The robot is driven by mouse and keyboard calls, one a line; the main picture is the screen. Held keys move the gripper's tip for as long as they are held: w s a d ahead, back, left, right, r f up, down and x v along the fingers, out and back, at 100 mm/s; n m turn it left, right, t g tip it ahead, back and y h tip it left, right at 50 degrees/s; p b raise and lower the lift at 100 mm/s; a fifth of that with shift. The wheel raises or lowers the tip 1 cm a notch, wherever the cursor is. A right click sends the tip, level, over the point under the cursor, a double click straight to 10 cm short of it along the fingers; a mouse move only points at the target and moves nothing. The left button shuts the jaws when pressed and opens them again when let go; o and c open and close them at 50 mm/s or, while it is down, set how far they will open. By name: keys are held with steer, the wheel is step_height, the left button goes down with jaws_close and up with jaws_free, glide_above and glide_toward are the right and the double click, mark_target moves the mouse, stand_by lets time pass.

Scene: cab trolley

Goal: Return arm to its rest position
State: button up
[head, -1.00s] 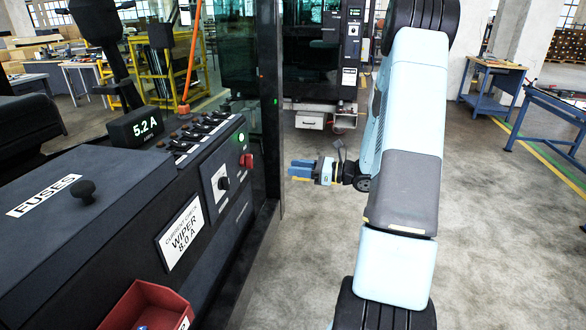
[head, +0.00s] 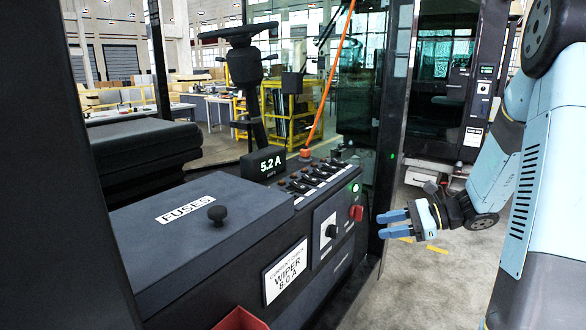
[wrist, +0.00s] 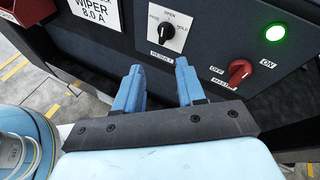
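My gripper (head: 392,224) is at the right of the head view, in front of the control console and apart from it. Its two blue fingers are spread, with nothing between them. In the wrist view my gripper (wrist: 158,82) also shows open and empty, facing the console panel (wrist: 215,50). That panel carries a black rotary knob (wrist: 165,32), a red switch (wrist: 239,72) and a lit green lamp (wrist: 275,33). My light blue arm is bent along the right side of the head view.
A dark cab post (head: 395,110) stands behind the gripper. Open floor (head: 440,270) lies at the right.

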steer(key=s+a+r+n+g+h, duration=0.2)
steer(key=s+a+r+n+h, duration=0.15)
steer(key=s+n, duration=0.2)
steer(key=s+a+r+n+g+h, duration=0.1)
steer(key=s+a+r+n+h, duration=0.2)
steer(key=s, duration=0.4)
steer(key=s+d+r+n+t+h, duration=0.5)
steer(key=s+r+n+h, duration=0.2)
steer(key=s+n, duration=0.1)
steer(key=shift+s+r+n, duration=0.15)
steer(key=shift+s+n, duration=0.2)
steer(key=shift+s, duration=0.3)
steer(key=shift+d, duration=0.1)
